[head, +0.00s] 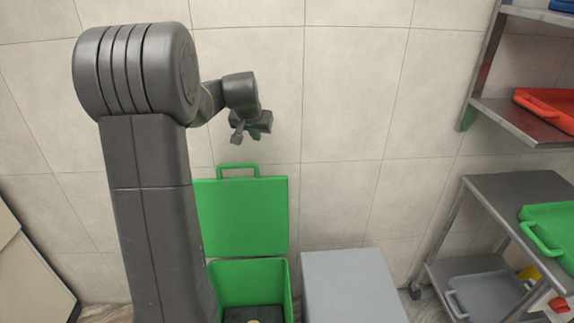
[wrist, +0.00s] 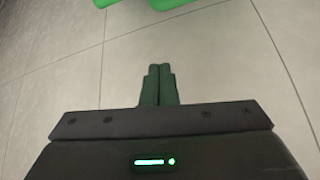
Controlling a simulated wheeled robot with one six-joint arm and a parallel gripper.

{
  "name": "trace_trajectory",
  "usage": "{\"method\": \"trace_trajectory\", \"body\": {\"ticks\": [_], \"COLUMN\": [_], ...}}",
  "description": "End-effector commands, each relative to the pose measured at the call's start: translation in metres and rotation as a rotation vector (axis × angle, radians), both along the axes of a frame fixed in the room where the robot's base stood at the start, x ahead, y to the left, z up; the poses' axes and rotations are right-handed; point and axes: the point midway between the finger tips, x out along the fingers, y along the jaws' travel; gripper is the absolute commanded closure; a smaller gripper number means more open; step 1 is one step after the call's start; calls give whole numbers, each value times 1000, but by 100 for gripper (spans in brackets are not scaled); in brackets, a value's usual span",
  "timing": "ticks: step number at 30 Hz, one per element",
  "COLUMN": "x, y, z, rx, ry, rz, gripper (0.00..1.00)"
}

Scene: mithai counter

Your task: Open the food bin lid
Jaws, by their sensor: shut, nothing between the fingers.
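The food bin (head: 251,281) is green and stands against the tiled wall, its top open. Its green lid (head: 241,217) stands upright behind the opening, with a loop handle (head: 238,167) at its top edge. Something dark with a small yellowish spot lies inside the bin. My gripper (head: 252,136) is above the lid handle, apart from it. In the wrist view my gripper (wrist: 158,72) has its fingers together with nothing between them. Part of a green thing, likely the lid handle, shows at the top edge of the wrist view.
A grey box (head: 352,285) stands right of the bin. At the right, a metal rack (head: 520,187) holds a red tray (head: 548,112), a green tray (head: 552,222) and a grey tray (head: 487,296). A pale panel (head: 28,265) is at the lower left. The wall above the grey box is clear.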

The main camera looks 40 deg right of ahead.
Motion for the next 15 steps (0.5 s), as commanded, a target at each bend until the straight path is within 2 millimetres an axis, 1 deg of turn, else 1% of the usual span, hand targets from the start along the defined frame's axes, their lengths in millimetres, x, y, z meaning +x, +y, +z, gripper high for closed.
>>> {"method": "trace_trajectory", "body": {"ticks": [2, 5, 8, 15], "x": [4, 7, 13, 31], "y": [2, -2, -7, -23], "z": [-2, -9, -22, -60], "rx": [9, 11, 10, 10], "ry": [-3, -3, -1, -1], "rz": [-7, -9, -9, -9], "gripper": [100, 100, 100, 100]}}
